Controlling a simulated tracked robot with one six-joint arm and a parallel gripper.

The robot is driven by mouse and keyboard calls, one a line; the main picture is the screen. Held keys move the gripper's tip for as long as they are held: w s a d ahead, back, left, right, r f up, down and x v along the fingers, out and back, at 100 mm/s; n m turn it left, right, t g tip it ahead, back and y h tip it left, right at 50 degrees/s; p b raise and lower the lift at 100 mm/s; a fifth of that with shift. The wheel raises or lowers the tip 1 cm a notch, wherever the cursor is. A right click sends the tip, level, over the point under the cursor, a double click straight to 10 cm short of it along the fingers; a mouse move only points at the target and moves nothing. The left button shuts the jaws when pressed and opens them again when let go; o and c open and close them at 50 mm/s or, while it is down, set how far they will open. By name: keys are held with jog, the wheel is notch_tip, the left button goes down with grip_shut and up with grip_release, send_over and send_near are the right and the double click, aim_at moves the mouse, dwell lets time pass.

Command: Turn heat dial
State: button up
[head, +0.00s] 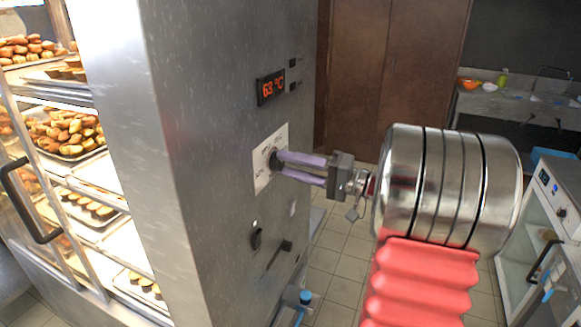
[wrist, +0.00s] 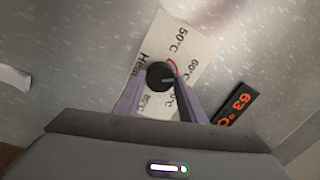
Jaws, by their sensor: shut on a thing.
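The black round heat dial (wrist: 160,76) sits on a pale label plate (wrist: 190,45) marked with temperatures, "50°C" among them, and "Heat". In the head view the dial (head: 275,160) is on the side panel of a steel cabinet (head: 205,130), partly hidden by the fingertips. My gripper (head: 280,163) has two lilac fingers, shut on the dial from either side. In the wrist view my gripper (wrist: 158,92) reaches up to the dial from below, tilted against the label. A red display (head: 270,87) above the dial reads 63 °C.
A black switch (head: 256,235) and a lever-like handle (head: 280,253) sit lower on the panel. Trays of bread (head: 70,135) stand behind glass at left. A white appliance (head: 545,220) stands at right. Tiled floor (head: 335,262) shows below my arm.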

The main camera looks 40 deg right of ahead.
jog(key=shift+a+f, duration=0.1)
jog(key=shift+f, duration=0.1)
dwell(0.3)
jog(key=o, duration=1.1)
jog(key=shift+r, duration=0.1)
jog(key=v, duration=1.4)
jog(key=shift+w, duration=0.1)
